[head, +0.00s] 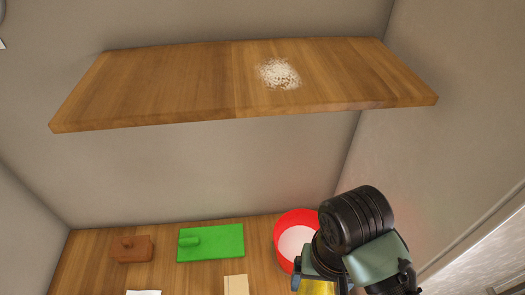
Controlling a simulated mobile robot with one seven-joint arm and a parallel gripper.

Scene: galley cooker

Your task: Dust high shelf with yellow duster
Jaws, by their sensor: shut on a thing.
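The high wooden shelf (170,85) runs across the upper part of the head view. A speckled white patch of dust (278,73) lies on its top, right of the middle. My gripper (319,276) is at the bottom edge, right of centre, well below the shelf. It is shut on a yellow thing, the duster (318,288), of which only a small part shows; the rest is cut off by the frame. The duster is apart from the shelf and the dust.
On the lower wooden surface (85,270) are a brown block (132,249), a green board (222,245), a red bowl (283,232) partly behind my arm, a beige piece (236,285) and a white piece (143,292). Walls enclose both sides. The space between shelf and surface is clear.

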